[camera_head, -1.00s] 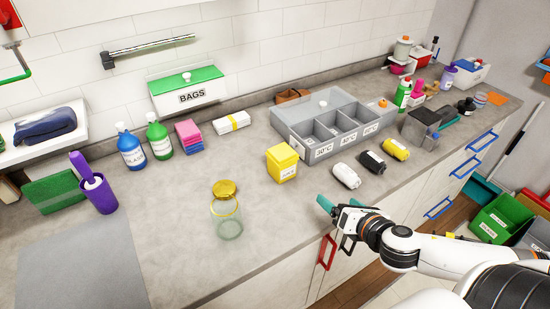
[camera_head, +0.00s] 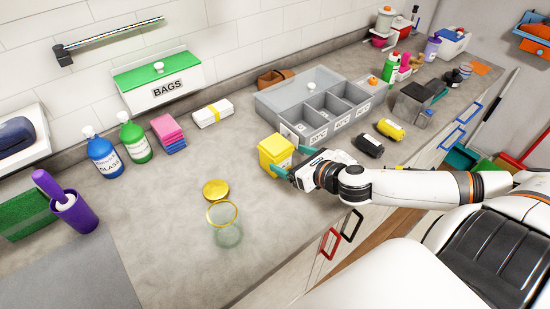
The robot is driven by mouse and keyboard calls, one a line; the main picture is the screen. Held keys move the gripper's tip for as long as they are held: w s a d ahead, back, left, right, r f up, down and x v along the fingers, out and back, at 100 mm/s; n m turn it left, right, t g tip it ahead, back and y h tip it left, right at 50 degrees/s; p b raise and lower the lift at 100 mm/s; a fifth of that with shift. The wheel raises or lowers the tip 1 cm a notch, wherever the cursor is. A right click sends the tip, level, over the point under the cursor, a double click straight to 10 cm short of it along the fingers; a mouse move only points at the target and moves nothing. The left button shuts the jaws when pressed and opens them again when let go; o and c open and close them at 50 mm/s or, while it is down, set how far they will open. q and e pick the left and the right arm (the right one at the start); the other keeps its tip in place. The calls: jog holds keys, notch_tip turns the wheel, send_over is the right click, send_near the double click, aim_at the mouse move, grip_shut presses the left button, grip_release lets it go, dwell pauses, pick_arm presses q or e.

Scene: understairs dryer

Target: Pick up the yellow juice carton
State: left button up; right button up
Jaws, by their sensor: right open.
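The yellow juice carton (camera_head: 272,150) stands upright on the grey worktop, just in front of the grey divided box. My right gripper (camera_head: 282,160) is at the carton, coming in from the right. Its teal fingers are open, one showing at the carton's front lower side and one near its right side. I cannot tell whether they touch it. The gripper and arm hide part of the worktop behind them. My left gripper is not in view.
The grey divided box (camera_head: 294,96) stands close behind the carton. A glass jar (camera_head: 225,225) with a gold lid (camera_head: 215,189) is to the left. A dark roll (camera_head: 368,145) and a yellow roll (camera_head: 391,129) lie to the right.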

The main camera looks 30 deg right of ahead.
aim_at(284, 158)
jog(key=shift+w+f, duration=0.2)
jog(key=shift+w, duration=0.4)
jog(key=shift+w+a+f+p, duration=0.1)
jog(key=shift+w+f+p, duration=0.1)
jog(key=shift+w, duration=0.15)
jog(key=shift+w+a+f+p, duration=0.1)
jog(key=shift+w+p, duration=0.05)
jog(key=shift+w, duration=0.15)
jog(key=p+x, duration=0.1)
jog(key=x, duration=0.2)
jog(key=shift+w+a+f, duration=0.1)
jog(key=shift+a+f, duration=0.05)
jog(key=shift+f, duration=0.05)
jog(key=shift+w+f, duration=0.25)
jog(key=shift+w, duration=0.1)
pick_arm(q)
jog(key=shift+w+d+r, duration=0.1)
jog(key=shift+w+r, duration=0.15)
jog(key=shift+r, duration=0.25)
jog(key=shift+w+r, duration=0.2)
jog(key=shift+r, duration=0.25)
pick_arm(e)
jog(key=shift+s, duration=0.1)
jog(key=shift+c, duration=0.2)
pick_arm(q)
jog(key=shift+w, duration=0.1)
pick_arm(e)
jog(key=c, duration=1)
